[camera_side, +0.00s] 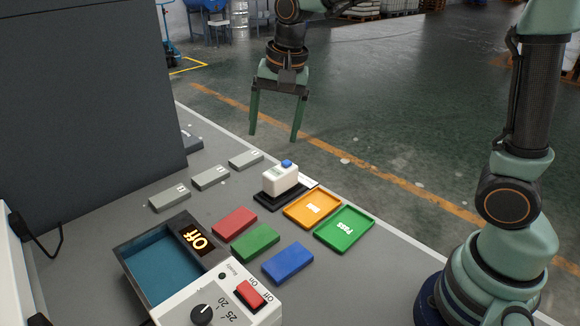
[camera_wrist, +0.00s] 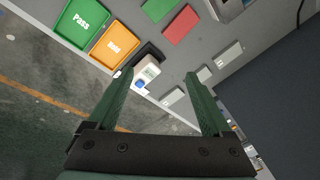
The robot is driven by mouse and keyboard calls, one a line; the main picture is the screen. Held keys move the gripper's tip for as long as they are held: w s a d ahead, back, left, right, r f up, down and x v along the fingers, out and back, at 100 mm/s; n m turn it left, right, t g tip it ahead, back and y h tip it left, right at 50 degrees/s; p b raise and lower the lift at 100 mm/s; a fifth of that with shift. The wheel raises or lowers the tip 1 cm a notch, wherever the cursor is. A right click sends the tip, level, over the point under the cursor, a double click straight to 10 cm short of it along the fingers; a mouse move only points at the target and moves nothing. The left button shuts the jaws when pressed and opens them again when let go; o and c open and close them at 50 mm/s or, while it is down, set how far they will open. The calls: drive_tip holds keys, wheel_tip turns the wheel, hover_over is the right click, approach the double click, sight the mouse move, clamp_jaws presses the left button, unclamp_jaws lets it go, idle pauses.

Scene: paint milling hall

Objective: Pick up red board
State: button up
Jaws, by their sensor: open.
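The red board (camera_side: 235,222) is a flat block lying on the grey table, left of the green board (camera_side: 255,242). It also shows in the wrist view (camera_wrist: 182,24) at the top, beyond my fingers, with the green board (camera_wrist: 158,8) beside it. The blue board (camera_side: 287,263) lies nearer the front in the side view. My gripper (camera_side: 274,136) is open and empty, raised above and behind the table's far edge, well apart from the boards. In the wrist view my gripper's two green fingers (camera_wrist: 158,84) stand wide apart with nothing between them.
A white device with a blue button (camera_side: 281,178) stands behind the boards. An orange tray (camera_side: 312,209) and a green "Pass" tray (camera_side: 344,231) lie to its right. Several grey blocks (camera_side: 210,178) lie at left. A control box with a blue basin (camera_side: 160,267) stands in front.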

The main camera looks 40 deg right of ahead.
drive_tip(key=w+a+f+m+g, duration=0.1)
drive_tip(key=w+a+f+m, duration=0.3)
drive_tip(key=w+f, duration=0.15)
drive_tip(key=m+g, duration=0.1)
drive_tip(key=m, duration=0.2)
hover_over(234, 221)
wheel_tip(234, 221, down, 6)
wheel_tip(234, 221, down, 12)
drive_tip(key=c, duration=1.1)
drive_tip(key=shift+r, duration=0.15)
drive_tip(key=shift+c, duration=0.2)
